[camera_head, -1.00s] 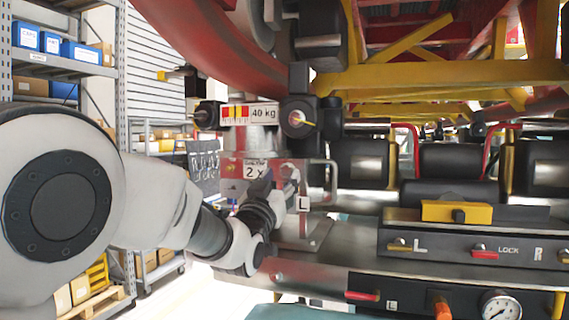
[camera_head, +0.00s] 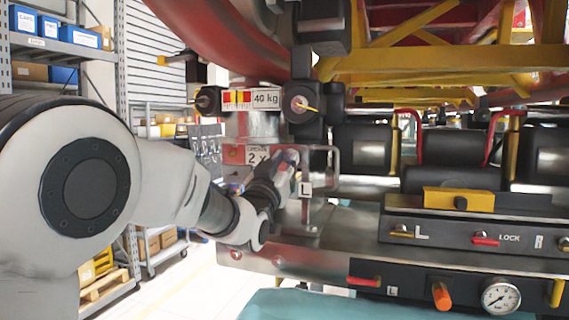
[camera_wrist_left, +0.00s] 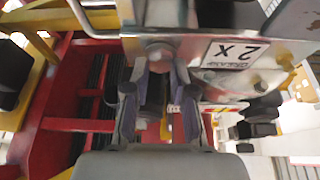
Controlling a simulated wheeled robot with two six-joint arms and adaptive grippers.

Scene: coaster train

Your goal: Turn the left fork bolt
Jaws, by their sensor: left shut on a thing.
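The left fork bolt (camera_wrist_left: 158,52) shows a pale round head on the metal fork plate in the left wrist view, at the tips of my left gripper (camera_wrist_left: 157,85). The two fingers are closed around it from both sides, and its shank is mostly hidden between them. In the head view my left gripper (camera_head: 286,165) reaches the fork plate beside the label "2 X" (camera_head: 257,156) and just above the "L" tag (camera_head: 305,189). The bolt itself is hidden there by the fingers. My right gripper is not in view.
A bent metal handle (camera_head: 330,150) stands just right of the gripper. A block marked "40 kg" (camera_head: 266,98) sits above. A control panel (camera_head: 480,235) with levers and a gauge (camera_head: 501,296) lies at the right. Shelving (camera_head: 60,60) stands behind at left.

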